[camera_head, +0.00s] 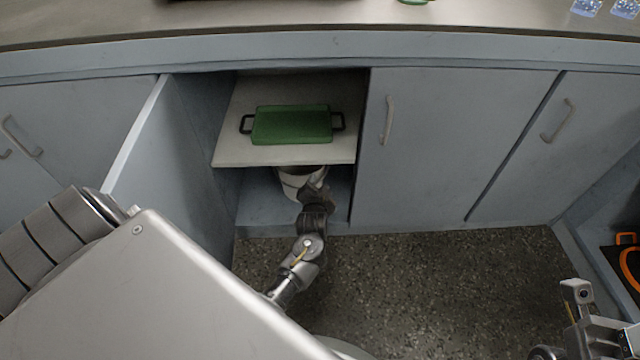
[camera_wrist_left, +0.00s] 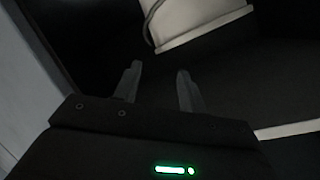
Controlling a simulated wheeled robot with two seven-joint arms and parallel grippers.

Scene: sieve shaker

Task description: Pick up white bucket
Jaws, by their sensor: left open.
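The white bucket (camera_head: 290,182) stands on the floor of the open cabinet, below the shelf, which hides its upper part in the head view. My left gripper (camera_head: 318,188) reaches into the cabinet opening in front of the bucket's right side. In the left wrist view the bucket (camera_wrist_left: 195,22) shows at the top, beyond the fingertips, with a rim or handle line at its left. The left gripper (camera_wrist_left: 158,78) is open, with nothing between its fingers. My right gripper (camera_head: 580,305) shows partly at the lower right, far from the bucket; its jaws are unclear.
A cabinet shelf (camera_head: 285,158) just above the bucket holds a green tray (camera_head: 292,125) with black handles. An open door (camera_head: 140,135) stands left of the opening; a closed door (camera_head: 450,140) is at right. The speckled floor (camera_head: 430,280) in front is clear.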

